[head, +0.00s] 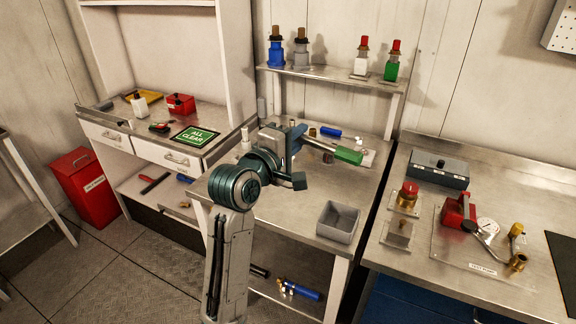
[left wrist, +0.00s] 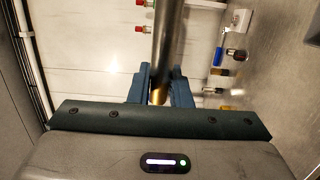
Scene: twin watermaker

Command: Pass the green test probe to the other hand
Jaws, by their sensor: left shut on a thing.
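The green test probe (head: 348,155) is in the head view over the middle bench, with its green end pointing right and its metal shaft running back to my left gripper (head: 297,138). My left gripper is shut on the probe and holds it roughly level above the bench. In the left wrist view, the probe (left wrist: 167,40) is a dark rod with a brass-coloured end between the two blue fingers of the left gripper (left wrist: 161,84). My right gripper is in neither view.
A grey open bin (head: 338,222) stands at the front of the middle bench. A blue cylinder (head: 331,131) lies behind the probe. A shelf (head: 330,74) with several coloured bottles is at the back. The right bench (head: 400,275) holds a red pump (head: 459,212).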

